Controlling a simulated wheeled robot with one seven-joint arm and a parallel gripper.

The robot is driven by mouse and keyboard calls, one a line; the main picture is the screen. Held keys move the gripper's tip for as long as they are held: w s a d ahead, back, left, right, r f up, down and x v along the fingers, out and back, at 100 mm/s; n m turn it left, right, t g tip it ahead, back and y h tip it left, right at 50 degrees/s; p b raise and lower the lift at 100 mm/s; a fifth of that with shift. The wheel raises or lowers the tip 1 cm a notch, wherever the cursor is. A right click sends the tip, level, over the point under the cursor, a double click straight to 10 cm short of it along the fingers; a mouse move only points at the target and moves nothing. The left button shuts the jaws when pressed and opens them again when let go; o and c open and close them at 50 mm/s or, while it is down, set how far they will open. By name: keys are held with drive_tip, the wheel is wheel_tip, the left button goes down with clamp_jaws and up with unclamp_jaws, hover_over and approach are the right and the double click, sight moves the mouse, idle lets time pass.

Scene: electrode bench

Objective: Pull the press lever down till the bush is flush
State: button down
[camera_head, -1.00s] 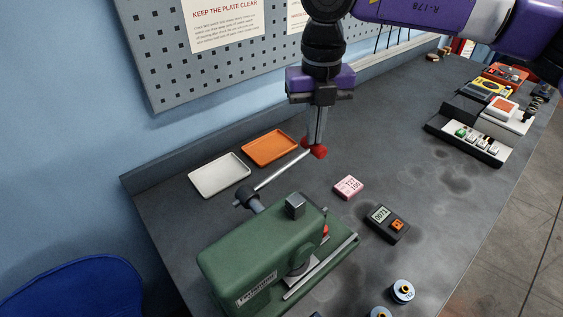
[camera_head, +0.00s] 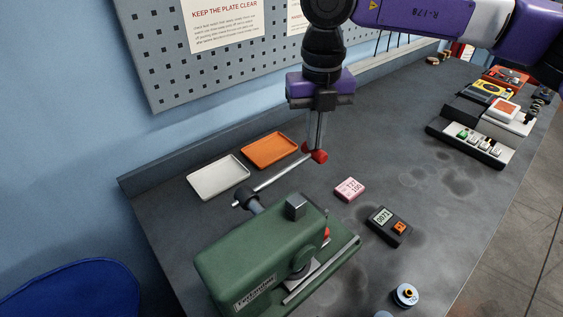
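The green press (camera_head: 240,250) stands on the bench at the lower middle. Its steel lever (camera_head: 275,180) slants up and right from a dark hub (camera_head: 246,200) to a red knob (camera_head: 317,156). My gripper (camera_head: 316,150) points down from above, its fingers closed around the knob end of the lever. The fingers hide part of the knob.
A white tray (camera_head: 218,194) and an orange tray (camera_head: 270,136) lie behind the lever. A pink block (camera_head: 349,189) and a small black meter (camera_head: 389,226) sit to the right. A blue-rimmed round piece (camera_head: 405,296) is at the front. Instruments (camera_head: 472,145) stand far right.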

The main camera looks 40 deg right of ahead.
sight(312, 156)
drive_tip(key=shift+f+b, duration=0.9)
drive_tip(key=shift+f, duration=0.15)
drive_tip(key=shift+a+f+b, duration=0.15)
drive_tip(key=shift+f+b, duration=1.25)
drive_tip(key=shift+b, duration=0.25)
drive_tip(key=shift+f, duration=0.1)
drive_tip(key=shift+a+f+b, duration=0.2)
drive_tip(key=shift+f+b, duration=0.5)
drive_tip(key=shift+b, duration=0.1)
drive_tip(key=shift+a+f+b, duration=0.15)
drive_tip(key=shift+f+b, duration=0.5)
drive_tip(key=shift+b, duration=0.15)
drive_tip(key=shift+f, duration=0.1)
